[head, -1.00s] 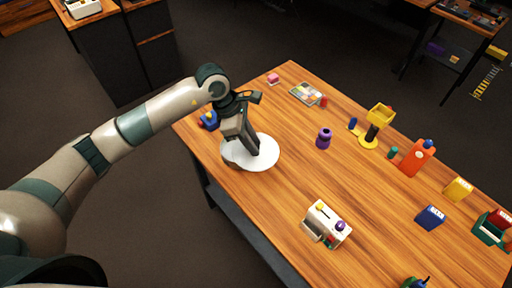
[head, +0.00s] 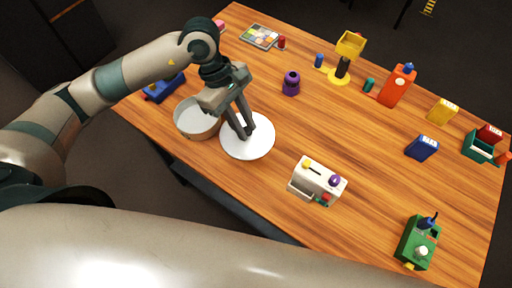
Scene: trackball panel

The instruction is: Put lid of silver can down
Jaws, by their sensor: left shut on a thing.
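The silver can (head: 195,131) stands near the table's left edge. It is round and low, its top is open and its pale inside shows. Its lid (head: 261,147), a flat white disc, is just to the right of the can and apart from it in the picture. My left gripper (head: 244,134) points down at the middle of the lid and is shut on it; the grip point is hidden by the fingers. I cannot tell whether the lid touches the table or hovers slightly above it. My right gripper is out of view.
On the wooden table (head: 330,125), a white box with knobs (head: 317,181) stands right of the lid. A purple bottle-like piece (head: 291,84) is behind it, and a blue object (head: 166,88) is behind the can. Bare wood lies between the lid and these right-hand things.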

